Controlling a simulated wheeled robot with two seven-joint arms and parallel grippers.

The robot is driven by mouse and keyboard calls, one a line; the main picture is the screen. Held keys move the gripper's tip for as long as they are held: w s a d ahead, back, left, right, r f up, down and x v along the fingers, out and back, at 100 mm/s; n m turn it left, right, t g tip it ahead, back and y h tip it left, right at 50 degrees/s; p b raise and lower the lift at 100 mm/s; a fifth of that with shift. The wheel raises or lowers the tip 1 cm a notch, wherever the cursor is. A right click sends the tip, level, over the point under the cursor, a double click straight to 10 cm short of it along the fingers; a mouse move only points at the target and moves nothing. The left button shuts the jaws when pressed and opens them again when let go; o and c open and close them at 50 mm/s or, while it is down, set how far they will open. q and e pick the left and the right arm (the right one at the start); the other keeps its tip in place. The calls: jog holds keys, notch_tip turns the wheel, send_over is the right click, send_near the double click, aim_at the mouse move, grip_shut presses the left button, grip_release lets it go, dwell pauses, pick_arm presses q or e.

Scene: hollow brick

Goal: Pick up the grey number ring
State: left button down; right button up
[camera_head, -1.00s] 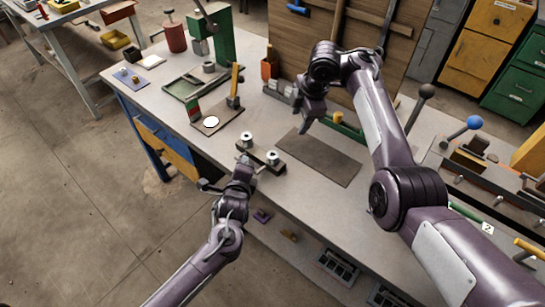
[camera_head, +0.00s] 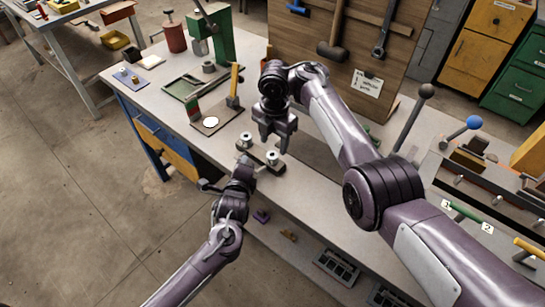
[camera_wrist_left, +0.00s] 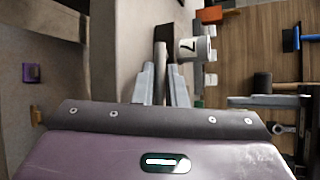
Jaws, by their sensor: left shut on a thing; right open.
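A small dark block (camera_head: 262,153) lies near the front edge of the workbench, with two small pale-grey round pieces on it, a left one (camera_head: 246,140) and a right one (camera_head: 272,157). In the left wrist view one pale-grey ring (camera_wrist_left: 195,48) shows a dark 7. I cannot tell which round piece it is. My left gripper (camera_head: 246,164) is at the front of the block. Its fingers (camera_wrist_left: 162,85) are shut on a dark bar-like part (camera_wrist_left: 160,62), apparently the block. My right gripper (camera_head: 276,146) is open, pointing down just above the right round piece, and holds nothing.
A dark plate with a white disc (camera_head: 211,122) and an upright wooden-handled tool (camera_head: 234,88) stand behind-left. A green press (camera_head: 222,40) is farther back. A tool board (camera_head: 350,40) rises behind my right arm. Levers (camera_head: 408,118) stand at right.

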aim_at(273, 155)
pick_arm(q)
jog(key=shift+f, duration=0.1)
pick_arm(e)
notch_tip(273, 155, down, 5)
jog(key=shift+a+r, duration=0.15)
jog(key=c, duration=1.1)
notch_tip(273, 155, up, 10)
jog(key=shift+r, duration=0.1)
pick_arm(q)
jog(key=c, duration=1.4)
grip_release()
jog(key=shift+f, duration=0.1)
jog(key=shift+s, duration=0.15)
